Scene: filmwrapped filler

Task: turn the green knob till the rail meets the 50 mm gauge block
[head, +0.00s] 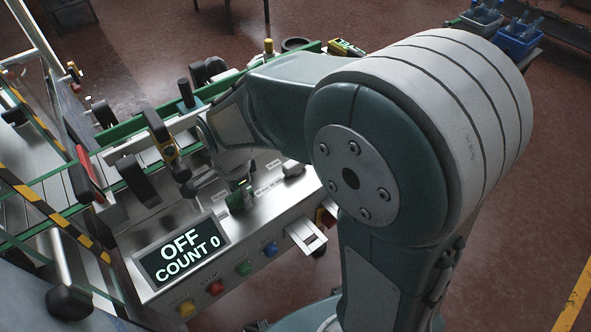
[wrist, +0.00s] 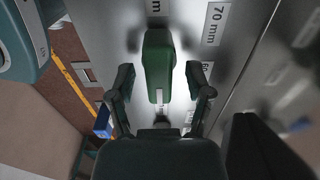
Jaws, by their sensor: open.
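In the wrist view the green knob (wrist: 157,62) stands up from the metal panel, an elongated grip. My gripper (wrist: 160,80) is open, with one dark finger on each side of the knob and a visible gap at both sides. In the head view the knob (head: 240,198) shows on the panel top, partly covered by my wrist and gripper. Green guide rails (head: 121,131) run along the conveyor; I cannot tell which is the task's rail. A label (wrist: 215,24) reads 70 mm; another ends in "m". I cannot make out the 50 mm gauge block.
A display (head: 182,252) reads OFF, COUNT 0. Black-knobbed clamps (head: 158,127) stand along the rails.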

